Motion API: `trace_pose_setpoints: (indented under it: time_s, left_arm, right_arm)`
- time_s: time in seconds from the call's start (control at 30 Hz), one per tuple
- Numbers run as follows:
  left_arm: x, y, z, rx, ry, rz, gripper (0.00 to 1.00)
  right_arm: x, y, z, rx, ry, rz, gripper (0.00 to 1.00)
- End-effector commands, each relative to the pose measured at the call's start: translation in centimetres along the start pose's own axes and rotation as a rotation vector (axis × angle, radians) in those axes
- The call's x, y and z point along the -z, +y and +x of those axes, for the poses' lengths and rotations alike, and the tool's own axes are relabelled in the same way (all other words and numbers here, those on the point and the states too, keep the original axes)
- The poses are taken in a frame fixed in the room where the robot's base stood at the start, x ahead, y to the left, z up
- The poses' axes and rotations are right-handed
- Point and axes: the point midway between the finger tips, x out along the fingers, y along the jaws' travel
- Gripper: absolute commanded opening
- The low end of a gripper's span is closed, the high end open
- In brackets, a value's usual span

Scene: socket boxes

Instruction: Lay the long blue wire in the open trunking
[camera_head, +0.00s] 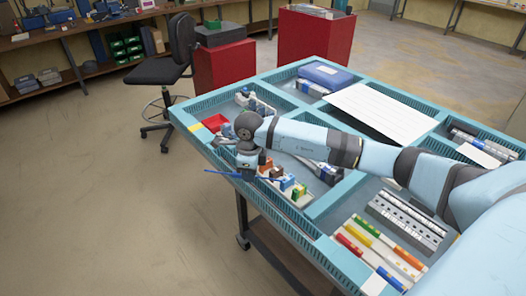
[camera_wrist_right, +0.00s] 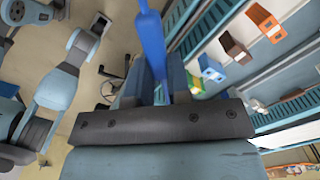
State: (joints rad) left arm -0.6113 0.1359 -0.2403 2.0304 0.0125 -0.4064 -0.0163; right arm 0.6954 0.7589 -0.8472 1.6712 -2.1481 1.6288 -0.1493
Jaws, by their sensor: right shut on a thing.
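The blue wire (camera_head: 222,173) is held in my right gripper (camera_head: 247,172) at the near left edge of the blue-framed table. It sticks out on both sides of the fingers, roughly level. In the right wrist view the blue wire (camera_wrist_right: 152,40) passes between the shut fingers of the gripper (camera_wrist_right: 157,80). Slotted light-blue trunking (camera_head: 290,222) runs along the near left edge, under and beside the gripper. The wire appears above it; the head view does not show whether they touch.
Small coloured connector parts (camera_head: 289,184) stand on a rail just right of the gripper. A red bin (camera_head: 215,122) lies behind it. A white sheet (camera_head: 380,110) and a blue case (camera_head: 326,75) lie at the back. Coloured blocks (camera_head: 385,245) fill a front compartment.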

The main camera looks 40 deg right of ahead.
Motion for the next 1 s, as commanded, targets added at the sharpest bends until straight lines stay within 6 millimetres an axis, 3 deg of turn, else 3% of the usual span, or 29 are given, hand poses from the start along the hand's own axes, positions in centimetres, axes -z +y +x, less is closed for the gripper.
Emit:
trace_pose_setpoints:
  time_s: [0.03, 0.1, 0.33, 0.67, 1.0]
  left_arm:
    - [1.3, 0.0, -0.9, 0.001, -0.001, 0.001, 0.43]
    - [1.6, -0.1, -1.3, 0.002, -0.002, 0.003, 0.43]
    - [2.1, -0.2, -2.0, 0.005, -0.01, 0.006, 0.43]
    - [1.0, -0.3, -1.5, 0.006, -0.018, 0.007, 0.43]
    - [-0.2, -0.3, -0.5, 0.006, -0.01, 0.007, 0.43]
  right_arm:
    - [0.8, -0.3, -1.0, -0.003, 0.007, 0.135, 0.0]
    - [1.6, -0.8, -1.2, 0.001, 0.012, 0.313, 0.0]
    - [3.5, -1.7, -1.4, 0.012, 0.022, 0.674, 0.0]
    - [3.8, -1.9, -0.1, 0.015, 0.024, 0.734, 0.0]
    - [3.8, -1.9, 3.0, 0.015, 0.023, 0.731, 0.0]
